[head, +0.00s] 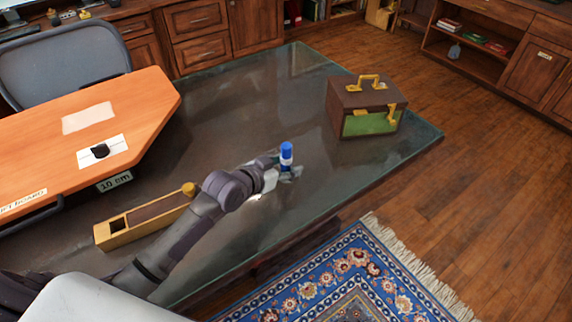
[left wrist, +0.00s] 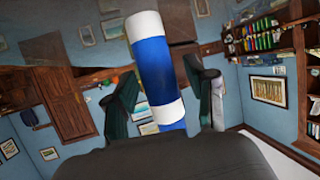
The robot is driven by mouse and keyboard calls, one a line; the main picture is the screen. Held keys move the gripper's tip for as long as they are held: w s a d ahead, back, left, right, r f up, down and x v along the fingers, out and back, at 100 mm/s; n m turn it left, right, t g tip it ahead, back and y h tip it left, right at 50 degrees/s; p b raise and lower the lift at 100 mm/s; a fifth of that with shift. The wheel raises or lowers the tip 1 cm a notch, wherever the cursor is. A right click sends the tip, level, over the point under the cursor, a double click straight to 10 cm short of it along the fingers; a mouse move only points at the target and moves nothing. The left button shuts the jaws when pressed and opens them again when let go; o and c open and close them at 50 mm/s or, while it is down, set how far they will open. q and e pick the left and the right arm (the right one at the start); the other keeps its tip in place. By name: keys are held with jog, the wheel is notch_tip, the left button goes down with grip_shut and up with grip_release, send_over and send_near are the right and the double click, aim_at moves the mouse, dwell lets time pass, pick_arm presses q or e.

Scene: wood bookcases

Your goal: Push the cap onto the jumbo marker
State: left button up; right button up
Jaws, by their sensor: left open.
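The jumbo marker (head: 286,153) stands upright on the glass-topped desk in the head view, blue with a white band. In the left wrist view the marker (left wrist: 154,58) rises between my fingers, with a white top end, a long blue part, a white band and blue below. I cannot tell whether the cap is a separate piece or where its edge is. My left gripper (head: 288,172) is low at the marker, open, with one finger on each side of it. The marker's foot is hidden by the gripper. My right gripper is not in view.
A brown case with a green front (head: 365,108) stands to the right on the desk (head: 250,105). A long wooden box (head: 145,220) lies at left, near my left arm. An orange board (head: 60,115) covers the left side. Clear glass lies behind the marker.

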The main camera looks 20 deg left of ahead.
pick_arm(q)
jog(key=shift+r, duration=0.2)
jog(key=v, duration=1.2)
jog(key=shift+f, duration=0.15)
